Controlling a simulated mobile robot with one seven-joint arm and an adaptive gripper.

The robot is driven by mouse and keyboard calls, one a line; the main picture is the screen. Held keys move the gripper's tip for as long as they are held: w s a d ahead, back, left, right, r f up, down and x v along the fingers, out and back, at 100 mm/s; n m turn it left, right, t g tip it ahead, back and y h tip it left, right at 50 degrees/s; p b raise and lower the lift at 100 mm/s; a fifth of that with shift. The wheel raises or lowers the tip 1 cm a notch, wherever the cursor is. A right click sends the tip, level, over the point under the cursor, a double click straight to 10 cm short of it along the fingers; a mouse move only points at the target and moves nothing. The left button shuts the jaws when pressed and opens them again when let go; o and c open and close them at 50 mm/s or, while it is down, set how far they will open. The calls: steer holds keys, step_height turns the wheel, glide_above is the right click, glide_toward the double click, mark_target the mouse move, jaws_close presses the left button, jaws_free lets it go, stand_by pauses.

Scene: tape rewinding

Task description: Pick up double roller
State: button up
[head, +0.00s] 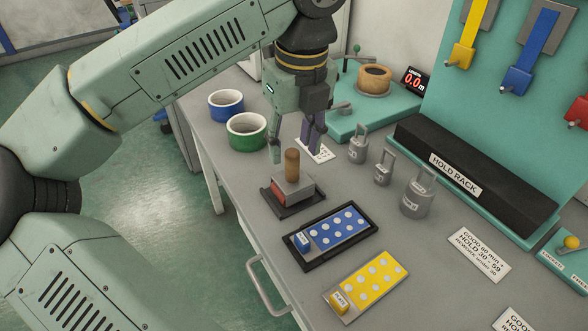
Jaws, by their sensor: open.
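A tool with an upright brown wooden handle (292,163) and a grey block body with a red side (290,188) stands on a dark base plate on the bench. It may be the double roller, but I cannot make out rollers. My gripper (295,152) points down and is open, with its two fingers apart. The fingertips appear around or just behind the top of the wooden handle. I cannot tell whether they touch it. Nothing is held.
Several grey weights (417,194) stand right of the tool. A blue dotted plate (332,233) and a yellow dotted plate (366,284) lie in front. Blue (226,107) and green (246,146) rings are at left. A black hold rack (474,178) runs along the right.

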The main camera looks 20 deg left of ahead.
mark_target(293, 152)
steer(key=shift+w+a+f+p, duration=0.2)
steer(key=shift+f+p, duration=0.3)
steer(key=shift+f, duration=0.85)
steer(key=shift+w+a+f+p, duration=0.15)
steer(key=shift+f+p, duration=0.3)
steer(key=shift+f, duration=0.9)
steer(key=shift+d, duration=0.1)
steer(key=shift+c, duration=0.4)
jaws_close()
